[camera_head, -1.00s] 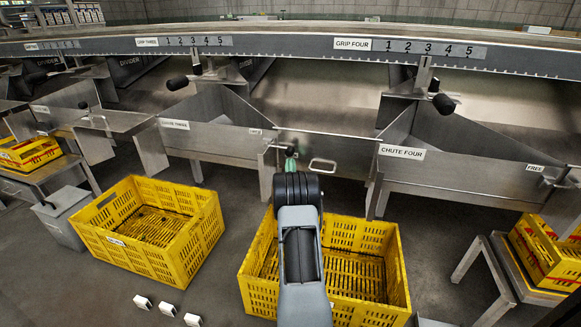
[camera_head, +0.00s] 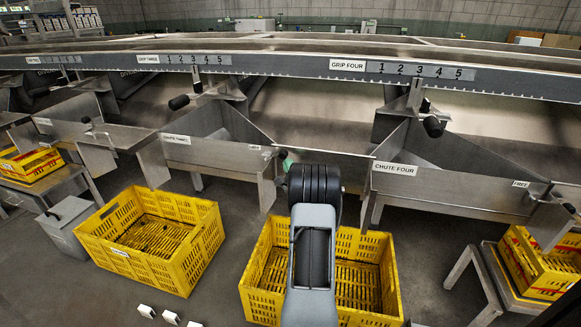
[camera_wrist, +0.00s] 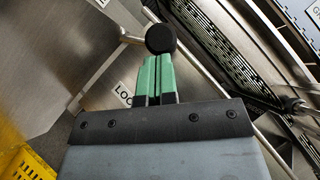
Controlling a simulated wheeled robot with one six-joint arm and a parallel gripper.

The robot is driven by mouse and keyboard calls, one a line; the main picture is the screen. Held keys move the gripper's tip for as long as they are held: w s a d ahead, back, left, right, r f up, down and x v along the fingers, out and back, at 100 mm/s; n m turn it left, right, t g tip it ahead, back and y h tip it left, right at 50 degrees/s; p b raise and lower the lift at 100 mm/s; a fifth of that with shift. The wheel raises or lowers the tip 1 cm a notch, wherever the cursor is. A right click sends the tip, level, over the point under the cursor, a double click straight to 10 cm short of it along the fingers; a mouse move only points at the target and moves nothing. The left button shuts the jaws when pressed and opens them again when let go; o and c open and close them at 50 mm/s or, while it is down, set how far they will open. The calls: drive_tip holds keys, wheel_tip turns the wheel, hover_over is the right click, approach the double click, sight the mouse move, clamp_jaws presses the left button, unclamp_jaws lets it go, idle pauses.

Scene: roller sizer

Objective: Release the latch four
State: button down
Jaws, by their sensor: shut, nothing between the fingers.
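The sign reading CHUTE FOUR (camera_head: 395,168) is on a steel chute right of centre in the head view. A FREE label (camera_head: 520,184) is at its right end, near a black-tipped lever (camera_head: 569,208). My gripper (camera_wrist: 157,58) has green fingers held together with nothing between them. In the wrist view its tips are at a round black knob (camera_wrist: 161,39) on a metal rod; I cannot tell if they touch. A partly hidden label beginning LOC (camera_wrist: 122,92) is just left of the fingers. In the head view my arm hides most of the gripper. I cannot tell which latch the knob belongs to.
Yellow crates stand on the floor below the chutes, one at left (camera_head: 150,240) and one behind my arm (camera_head: 365,265). Another crate (camera_head: 545,262) is on a stand at right. The grip four scale (camera_head: 420,71) runs along the beam above. Bare floor lies between the crates.

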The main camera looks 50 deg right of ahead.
drive_tip(key=w+a+r+n+g+y+p, duration=0.3)
drive_tip(key=r+n+p, duration=0.5)
drive_tip(key=p, duration=0.6)
drive_tip(key=w+g+y, duration=0.1)
drive_tip(key=w+g, duration=0.1)
drive_tip(key=w, duration=0.1)
drive_tip(key=shift+w+a+p, duration=0.2)
drive_tip(key=shift+w+p, duration=0.1)
drive_tip(key=shift+p, duration=0.1)
drive_tip(key=shift+w+r, duration=0.1)
drive_tip(key=shift+r, duration=0.1)
drive_tip(key=d+r+p+v, duration=0.1)
drive_tip(key=d+p+v, duration=0.1)
drive_tip(key=v, duration=1.1)
drive_tip(key=shift+s+d+r+p, duration=0.15)
drive_tip(key=shift+s+d+p, duration=0.2)
drive_tip(key=shift+p, duration=0.4)
